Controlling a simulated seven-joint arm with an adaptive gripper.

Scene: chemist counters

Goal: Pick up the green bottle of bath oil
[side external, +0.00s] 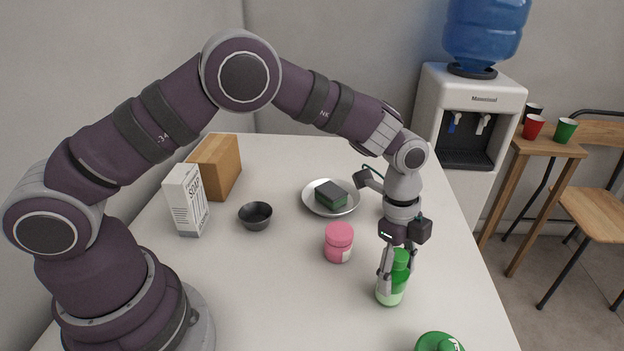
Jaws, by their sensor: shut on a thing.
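A green bottle (393,289) with a green cap and a pale label stands upright toward the right side of the white table (280,290). My gripper (397,272) points down over it and is shut on its upper part, with a finger on each side. The bottle's base appears at table height; I cannot tell if it is lifted. A second green thing (438,342), which looks like a bottle or its cap, is cut off by the bottom edge of the view.
A pink jar (339,243) stands just left of the held bottle. Behind are a plate (347,208) with a dark green sponge (331,194), a dark bowl (256,216), a white carton (186,200) and a brown box (216,167). The table's right edge is near.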

